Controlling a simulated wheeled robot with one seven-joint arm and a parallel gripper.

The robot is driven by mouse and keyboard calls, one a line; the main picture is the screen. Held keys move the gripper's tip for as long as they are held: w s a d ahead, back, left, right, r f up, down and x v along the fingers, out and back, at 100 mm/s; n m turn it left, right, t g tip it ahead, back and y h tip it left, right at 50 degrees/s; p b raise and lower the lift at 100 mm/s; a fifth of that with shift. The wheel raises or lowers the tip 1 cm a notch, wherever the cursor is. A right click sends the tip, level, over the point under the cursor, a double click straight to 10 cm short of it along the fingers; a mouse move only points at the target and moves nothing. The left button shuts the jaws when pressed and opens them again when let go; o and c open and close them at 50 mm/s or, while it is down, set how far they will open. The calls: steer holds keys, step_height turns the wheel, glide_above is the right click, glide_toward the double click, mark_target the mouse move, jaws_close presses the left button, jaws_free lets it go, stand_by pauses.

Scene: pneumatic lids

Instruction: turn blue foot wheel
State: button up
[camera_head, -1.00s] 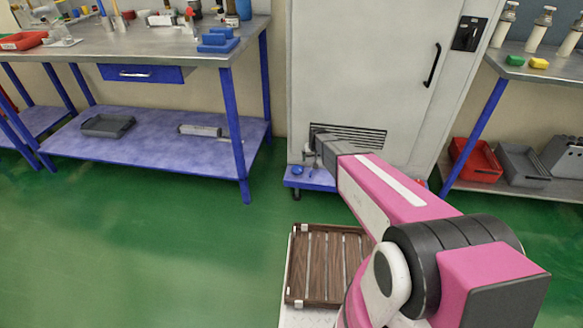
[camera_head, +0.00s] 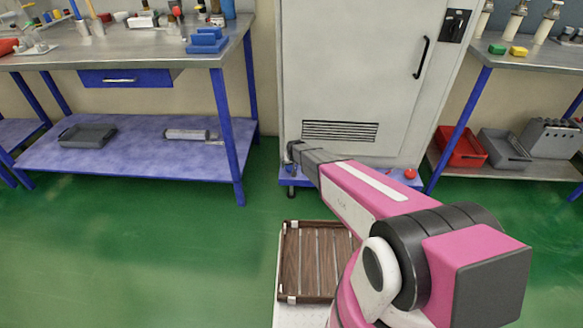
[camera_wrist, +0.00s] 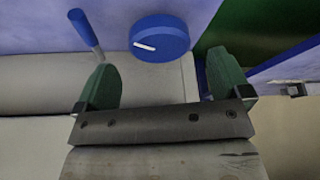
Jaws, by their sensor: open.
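The blue foot wheel (camera_wrist: 160,37) is a round blue knob with a white mark, in the upper middle of the wrist view. In the head view I cannot make it out clearly; my gripper and arm are around the cabinet's lower left corner. My gripper (camera_wrist: 163,68) is open, with two green fingers apart and nothing between them. The wheel shows ahead of the gap between the fingers; I see no contact. In the head view my gripper (camera_head: 293,150) is at the low left front of the grey cabinet (camera_head: 360,80).
A red wheel (camera_head: 409,174) sits at the cabinet's right foot. A blue rod (camera_wrist: 85,30) shows near the left finger. A workbench (camera_head: 130,60) with a purple lower shelf stands left. A slatted wooden crate (camera_head: 291,262) is below my arm. Green floor is clear at left.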

mark_target(291, 167)
steer(key=x, duration=0.3)
steer(key=shift+w+f, duration=0.15)
steer(key=shift+f, duration=0.15)
steer(key=c, duration=0.9)
steer(key=shift+m, duration=0.3)
steer(key=shift+a+m+h, duration=0.1)
steer(key=shift+m+h, duration=0.5)
steer(key=shift+m, duration=0.75)
steer(key=shift+m+h, duration=0.6)
steer(key=shift+m, duration=0.75)
